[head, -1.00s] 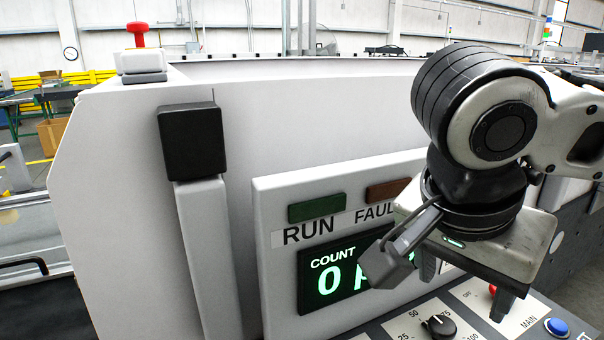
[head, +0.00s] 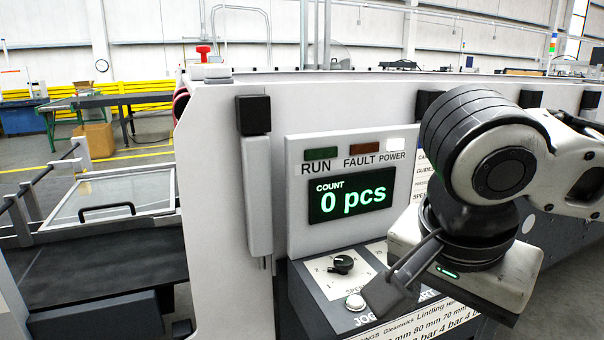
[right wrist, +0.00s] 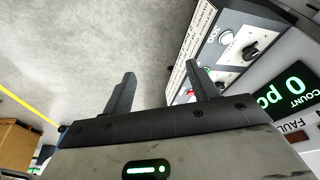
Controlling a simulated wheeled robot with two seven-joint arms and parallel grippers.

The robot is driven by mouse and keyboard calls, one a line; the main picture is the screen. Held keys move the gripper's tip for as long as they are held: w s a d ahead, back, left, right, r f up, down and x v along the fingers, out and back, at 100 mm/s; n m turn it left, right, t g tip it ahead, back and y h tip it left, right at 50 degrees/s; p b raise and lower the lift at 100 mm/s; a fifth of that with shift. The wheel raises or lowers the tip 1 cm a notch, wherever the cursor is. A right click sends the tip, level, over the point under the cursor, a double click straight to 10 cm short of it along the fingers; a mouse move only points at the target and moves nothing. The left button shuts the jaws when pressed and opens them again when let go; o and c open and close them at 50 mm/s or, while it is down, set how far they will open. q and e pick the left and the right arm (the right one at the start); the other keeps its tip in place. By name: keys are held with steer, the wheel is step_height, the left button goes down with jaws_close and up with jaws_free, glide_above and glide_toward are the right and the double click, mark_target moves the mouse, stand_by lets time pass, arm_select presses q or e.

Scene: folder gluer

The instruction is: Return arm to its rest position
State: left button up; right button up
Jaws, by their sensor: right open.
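My right arm comes in from the right in the head view, in front of the machine's control panel. The folder gluer's display (head: 350,198) reads "0 pcs". My left gripper is not in view.
The control panel carries a speed knob (head: 342,264) and a white jog button (head: 355,301), close to my right wrist. A red emergency button (head: 204,51) sits on top of the machine. A clear guard with a black handle (head: 107,210) is at left. Open floor lies beyond.

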steer(key=w+a+f+n+t+y, duration=0.2)
steer(key=w+a+f+n+y, duration=0.2)
steer(key=a+f+y, duration=0.35)
steer(key=w+a+f+n+t+y, duration=0.1)
steer(key=w+a+f+n+y, duration=0.35)
steer(key=a+f, duration=0.5)
steer(key=s+d+f+t+h, duration=0.35)
steer(key=d+f, duration=0.55)
steer(key=f, duration=0.5)
steer(key=s+d+f+n+h, duration=0.3)
steer(key=s+d+f, duration=0.6)
steer(key=s, duration=0.1)
steer(key=shift+s+t+h, duration=0.15)
steer(key=shift+t+h, duration=0.2)
